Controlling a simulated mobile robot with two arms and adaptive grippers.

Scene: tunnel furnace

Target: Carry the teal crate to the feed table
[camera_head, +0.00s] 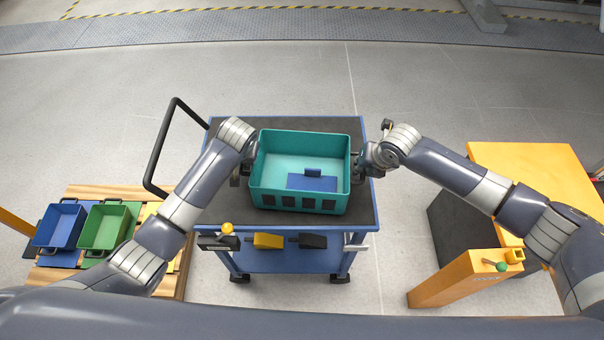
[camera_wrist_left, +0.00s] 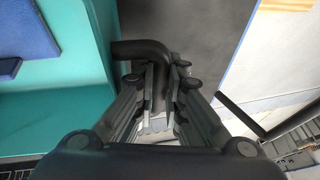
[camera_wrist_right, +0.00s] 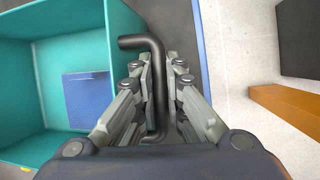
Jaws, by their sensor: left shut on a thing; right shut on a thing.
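The teal crate (camera_head: 300,206) is on or just above the dark top of a blue cart (camera_head: 230,207) in the head view; I cannot tell whether it touches. A flat blue piece (camera_head: 312,182) lies inside it. My left gripper (camera_head: 246,166) is at the crate's left side, and the left wrist view shows its fingers (camera_wrist_left: 160,85) shut on a black bar handle (camera_wrist_left: 145,50). My right gripper (camera_head: 360,165) is at the right side, shut on the other black handle (camera_wrist_right: 150,42). The feed table cannot be told for certain; a yellow-topped unit (camera_head: 530,170) stands at the right.
The cart has a black push handle (camera_head: 165,145) at its left and tools hung along its front. A wooden pallet (camera_head: 155,275) with a blue bin (camera_head: 60,225) and a green bin (camera_head: 105,226) stands left. A yellow post (camera_head: 465,280) stands front right. Floor beyond the cart is clear.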

